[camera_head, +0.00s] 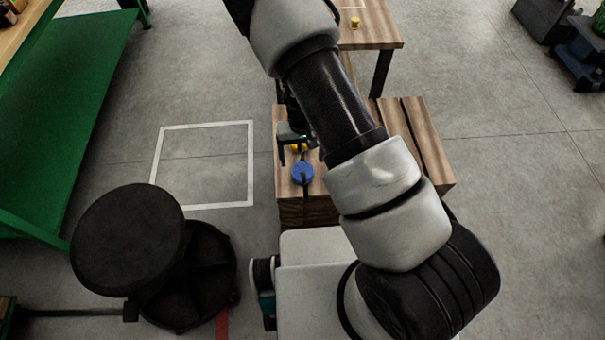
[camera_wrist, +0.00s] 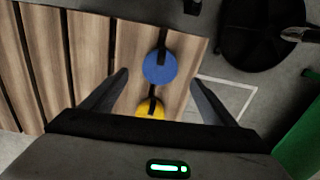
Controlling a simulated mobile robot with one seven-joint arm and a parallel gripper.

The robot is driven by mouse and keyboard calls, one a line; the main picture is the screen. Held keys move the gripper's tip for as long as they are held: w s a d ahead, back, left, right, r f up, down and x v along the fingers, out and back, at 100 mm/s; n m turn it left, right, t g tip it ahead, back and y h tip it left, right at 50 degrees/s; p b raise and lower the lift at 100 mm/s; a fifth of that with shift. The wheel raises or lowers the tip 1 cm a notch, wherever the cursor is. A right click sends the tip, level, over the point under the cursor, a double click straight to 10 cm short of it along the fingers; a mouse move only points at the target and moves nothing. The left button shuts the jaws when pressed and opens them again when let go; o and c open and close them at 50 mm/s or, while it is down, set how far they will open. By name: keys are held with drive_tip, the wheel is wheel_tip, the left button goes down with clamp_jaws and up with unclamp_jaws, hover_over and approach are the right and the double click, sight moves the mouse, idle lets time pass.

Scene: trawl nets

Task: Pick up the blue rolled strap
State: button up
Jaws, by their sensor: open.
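The blue rolled strap (camera_head: 302,173) is a round disc with a black strap end, lying near the front left corner of the slatted wooden table (camera_head: 430,160). In the wrist view the strap (camera_wrist: 160,67) lies flat on the planks, ahead of my gripper. My gripper (camera_wrist: 160,82) is open and empty, its two dark fingers spread to either side below the strap. In the head view the gripper (camera_head: 290,152) is just behind the strap, partly hidden by my arm. A yellow rolled strap (camera_wrist: 151,107) lies nearer the gripper's palm; it also shows in the head view (camera_head: 298,146).
A black round stool (camera_head: 128,240) stands left of the front of the table. A green workbench (camera_head: 70,110) is at the far left. A second wooden table (camera_head: 372,25) behind holds a small yellow object (camera_head: 355,23). The floor between is clear.

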sight(302, 170)
drive_tip(key=shift+f+b, duration=0.45)
drive_tip(key=shift+f, duration=2.65)
drive_tip(key=shift+c, duration=0.5)
drive_tip(key=c, duration=1.2)
drive_tip(key=shift+r, duration=0.1)
